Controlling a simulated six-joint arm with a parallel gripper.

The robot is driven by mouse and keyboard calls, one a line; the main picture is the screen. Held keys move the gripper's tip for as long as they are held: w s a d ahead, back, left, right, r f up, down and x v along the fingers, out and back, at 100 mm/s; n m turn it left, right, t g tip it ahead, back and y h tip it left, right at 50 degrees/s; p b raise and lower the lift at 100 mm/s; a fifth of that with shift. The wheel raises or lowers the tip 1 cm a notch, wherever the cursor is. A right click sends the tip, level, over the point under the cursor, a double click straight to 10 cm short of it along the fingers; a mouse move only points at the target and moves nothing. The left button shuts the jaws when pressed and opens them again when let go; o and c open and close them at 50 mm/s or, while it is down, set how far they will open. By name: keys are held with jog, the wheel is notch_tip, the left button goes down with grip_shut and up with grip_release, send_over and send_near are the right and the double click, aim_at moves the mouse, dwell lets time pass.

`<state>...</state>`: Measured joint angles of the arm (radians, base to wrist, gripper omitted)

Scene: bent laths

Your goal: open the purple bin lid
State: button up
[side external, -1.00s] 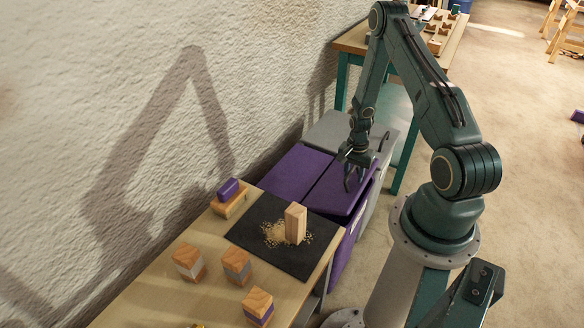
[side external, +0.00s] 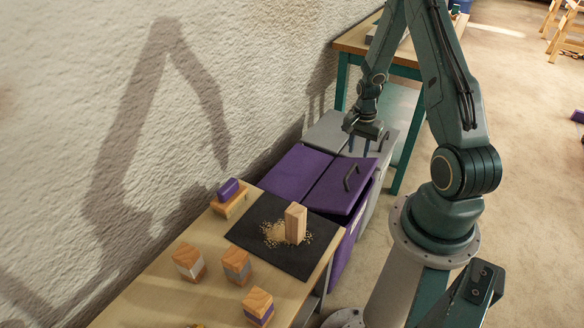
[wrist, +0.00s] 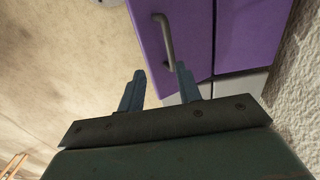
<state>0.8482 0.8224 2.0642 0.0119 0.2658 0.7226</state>
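The purple bin (side external: 341,255) stands beyond the workbench, its top in two purple panels. The panel nearer my base is the lid (side external: 330,195), with a dark bar handle (side external: 352,177). Its outer edge looks slightly proud of the bin body, but I cannot tell how far it is raised. My gripper (side external: 360,150) is above the far end of the lid, fingers apart and empty, clear of the handle. In the wrist view, the lid (wrist: 195,40) and its grey handle (wrist: 167,42) lie beyond the open fingers (wrist: 160,69).
A grey bin (side external: 328,128) with its own handle stands directly behind the purple one. The textured wall is close on the left.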

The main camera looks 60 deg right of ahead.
jog(key=w+a+r+n, duration=0.3)
jog(key=a+r, duration=0.2)
jog(key=r, duration=0.4)
jog(key=w+a+r+n+h, duration=0.1)
jog(key=w+a+r+n, duration=0.2)
jog(key=r, duration=0.7)
jog(key=shift+w+a+t, duration=0.4)
jog(key=shift+w+a, duration=0.15)
jog(key=shift+a, duration=0.5)
jog(key=shift+c, duration=0.4)
jog(key=shift+d+f, duration=0.1)
jog(key=shift+f, duration=0.05)
grip_shut()
jog(key=s+d+f+m+t, duration=0.1)
jog(key=s+d+f+m, duration=0.3)
jog(key=f+m, duration=0.5)
jog(key=s+d+f+m+t+y, duration=0.1)
jog(key=s+d+f+m, duration=0.4)
jog(key=f+m, duration=0.5)
jog(key=s+m, duration=0.1)
jog(key=m, duration=0.4)
jog(key=shift+s+f, duration=0.15)
jog(key=shift+s, duration=0.2)
